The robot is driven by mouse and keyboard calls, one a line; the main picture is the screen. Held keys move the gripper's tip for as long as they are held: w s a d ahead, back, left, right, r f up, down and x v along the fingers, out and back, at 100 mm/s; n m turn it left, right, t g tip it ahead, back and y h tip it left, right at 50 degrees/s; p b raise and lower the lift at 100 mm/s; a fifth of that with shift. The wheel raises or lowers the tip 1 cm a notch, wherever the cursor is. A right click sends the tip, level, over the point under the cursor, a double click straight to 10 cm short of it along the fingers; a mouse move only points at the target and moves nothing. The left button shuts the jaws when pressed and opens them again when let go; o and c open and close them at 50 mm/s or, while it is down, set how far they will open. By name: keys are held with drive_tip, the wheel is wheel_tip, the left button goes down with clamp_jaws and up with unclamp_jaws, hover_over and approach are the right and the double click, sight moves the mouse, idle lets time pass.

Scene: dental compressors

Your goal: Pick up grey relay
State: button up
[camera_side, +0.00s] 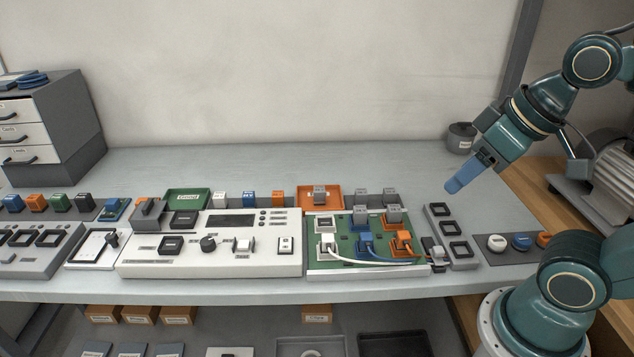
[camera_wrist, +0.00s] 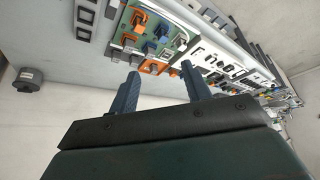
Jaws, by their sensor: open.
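Several grey relay-like blocks are in view, and I cannot tell which one is meant. One (camera_side: 320,193) sits in an orange tray (camera_side: 334,203) behind the green circuit board (camera_side: 343,246). My gripper (camera_side: 453,187) is open and empty, above the bench to the right of the board and apart from every block. In the wrist view its two blue fingers (camera_wrist: 160,70) are spread, with the board (camera_wrist: 165,32) beyond them.
A grey rack with square openings (camera_side: 451,238) stands right of the board. A white control unit (camera_side: 210,255) stands to its left. White, blue and orange plugs with cables sit on the board's front. A dark round pot (camera_side: 460,138) is at the back right.

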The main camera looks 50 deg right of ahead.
drive_tip(key=shift+o, duration=0.5)
drive_tip(key=m+g+y, duration=0.2)
drive_tip(key=m+y, duration=0.1)
drive_tip(key=m, duration=2.4)
hover_over(363, 191)
drive_tip(key=s+d, duration=0.4)
wheel_tip(363, 191, down, 12)
drive_tip(key=f, duration=0.1)
drive_tip(key=shift+w+a+r, duration=0.25)
drive_tip(key=shift+f, duration=0.1)
drive_tip(key=shift+x, duration=4.25)
